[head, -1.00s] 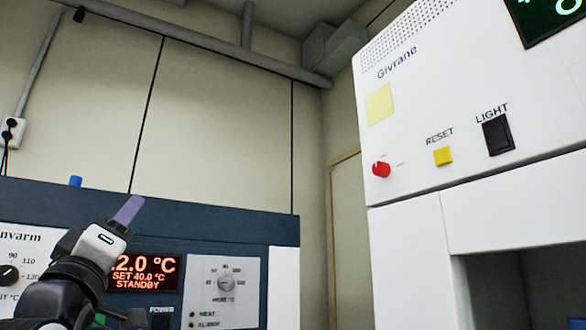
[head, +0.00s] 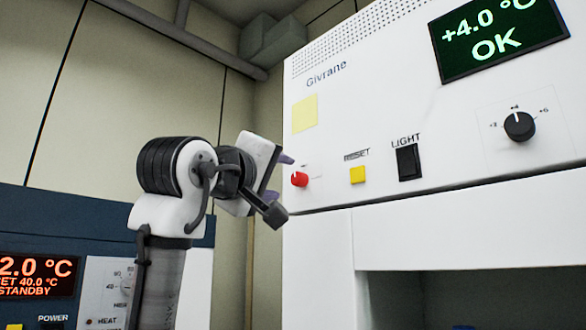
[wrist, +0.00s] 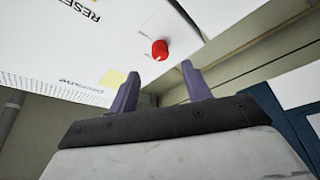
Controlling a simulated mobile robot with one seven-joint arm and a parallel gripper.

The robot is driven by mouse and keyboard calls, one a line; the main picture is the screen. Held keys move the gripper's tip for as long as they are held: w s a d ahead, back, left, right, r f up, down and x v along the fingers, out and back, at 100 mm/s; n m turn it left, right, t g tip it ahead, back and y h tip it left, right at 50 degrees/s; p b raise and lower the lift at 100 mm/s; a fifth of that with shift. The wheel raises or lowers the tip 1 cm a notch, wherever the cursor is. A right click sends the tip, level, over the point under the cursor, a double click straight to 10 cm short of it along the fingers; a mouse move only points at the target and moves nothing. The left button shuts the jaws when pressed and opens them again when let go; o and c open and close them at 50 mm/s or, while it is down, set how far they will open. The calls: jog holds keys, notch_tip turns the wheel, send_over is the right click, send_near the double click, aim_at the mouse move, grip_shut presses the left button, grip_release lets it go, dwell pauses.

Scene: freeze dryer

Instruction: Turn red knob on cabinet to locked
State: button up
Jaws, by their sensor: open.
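The red knob (head: 300,179) is on the front of the white Givrane cabinet (head: 400,230), near its lower left edge. It also shows in the wrist view (wrist: 160,50), just beyond and between my fingertips. My gripper (head: 285,176) is open, with its two purple fingers pointing at the panel, just left of the knob. In the wrist view, my gripper (wrist: 160,78) is empty and apart from the knob. The small marks beside the knob are too small to read.
A yellow RESET button (head: 358,175), a black LIGHT switch (head: 408,162) and a black dial (head: 519,126) are to the right of the knob. A yellow note (head: 305,113) is above it. A blue-topped machine with a red display (head: 38,275) stands at left.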

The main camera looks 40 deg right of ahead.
aim_at(296, 179)
jog(key=p+x, duration=0.2)
jog(key=x, duration=0.5)
jog(key=shift+w+p, duration=0.1)
jog(key=shift+p, duration=0.25)
jog(key=c, duration=1)
